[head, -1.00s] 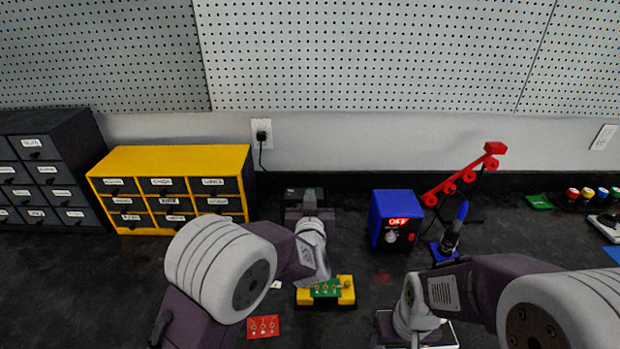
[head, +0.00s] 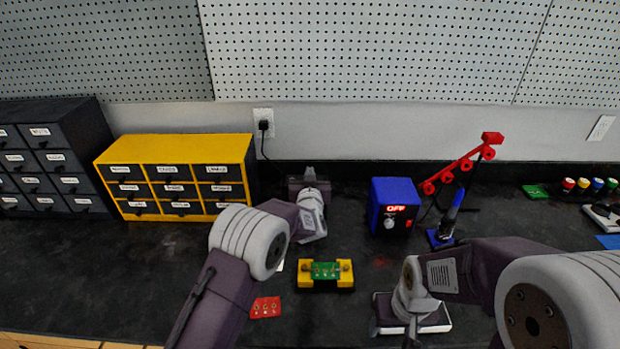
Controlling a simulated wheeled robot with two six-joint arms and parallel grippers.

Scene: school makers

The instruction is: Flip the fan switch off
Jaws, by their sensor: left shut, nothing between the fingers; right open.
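I cannot make out a fan or a switch labelled for one. A blue box (head: 393,190) stands at the back, right of centre. Its front has a red lit OFF sign, a pale knob and a small red switch (head: 409,224). My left gripper (head: 310,174) is shut and empty near the back of the bench, left of the blue box and apart from it; its arm hides the bench beneath. My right gripper (head: 411,334) is low in the picture, nearer than the blue box, partly hidden by its own wrist, and open.
A yellow drawer cabinet (head: 180,143) and a dark one (head: 55,112) stand left. A green board sits in a yellow holder (head: 345,272), near a red board (head: 265,308). A red jointed arm (head: 447,175) and a blue-handled tool (head: 455,210) stand right of the blue box.

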